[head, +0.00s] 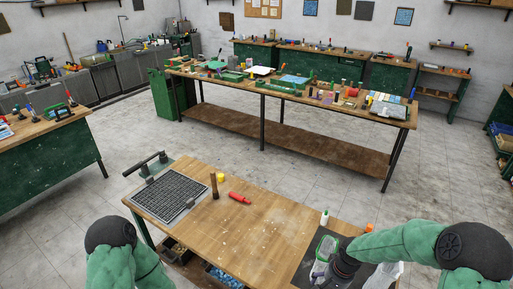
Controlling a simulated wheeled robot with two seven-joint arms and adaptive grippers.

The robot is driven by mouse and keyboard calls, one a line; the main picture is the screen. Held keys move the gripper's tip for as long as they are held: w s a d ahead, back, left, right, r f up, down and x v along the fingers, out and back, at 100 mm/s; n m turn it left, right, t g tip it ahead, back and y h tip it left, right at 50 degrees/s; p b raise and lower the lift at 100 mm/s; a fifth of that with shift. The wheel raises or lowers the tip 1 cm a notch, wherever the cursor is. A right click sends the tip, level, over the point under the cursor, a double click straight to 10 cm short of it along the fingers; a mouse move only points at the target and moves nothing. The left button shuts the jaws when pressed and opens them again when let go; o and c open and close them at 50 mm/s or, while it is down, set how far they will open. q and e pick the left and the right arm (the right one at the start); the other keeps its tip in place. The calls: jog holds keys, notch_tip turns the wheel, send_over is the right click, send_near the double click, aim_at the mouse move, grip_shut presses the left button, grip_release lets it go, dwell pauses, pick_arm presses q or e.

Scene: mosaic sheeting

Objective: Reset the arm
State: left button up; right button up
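My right arm (400,243), in a green sleeve, reaches in from the right over the front bench. Its dark gripper (342,267) is over the black mat at the bench's right end, close to a clear container with green and purple on it (322,252). The fingers are too dark and small to tell open from shut. My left arm (122,262) shows only as a green sleeve and dark joint at the lower left. Its gripper is out of view.
The wooden front bench (255,235) holds a dark tile grid (170,192), a red-handled tool (239,198), a brown cylinder (213,185), a yellow cup (221,177) and a white-and-green bottle (324,217). The bench's middle is clear. A long cluttered workbench (300,95) stands beyond.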

jog(key=s+a+f+n+y+b, duration=0.1)
jog(key=s+a+f+b, duration=0.3)
jog(key=f+b, duration=0.3)
jog(key=s+a+f+n+y+b, duration=0.1)
jog(key=s+a+f+b, duration=0.4)
jog(key=f, duration=1.1)
jog(key=s+a+f+b, duration=0.5)
jog(key=f+b, duration=0.3)
jog(key=f, duration=0.3)
jog(key=shift+s+a+f+n+y+b, duration=0.25)
jog(key=shift+s+f+n+y+b, duration=0.05)
jog(key=shift+s+f+n+y, duration=0.1)
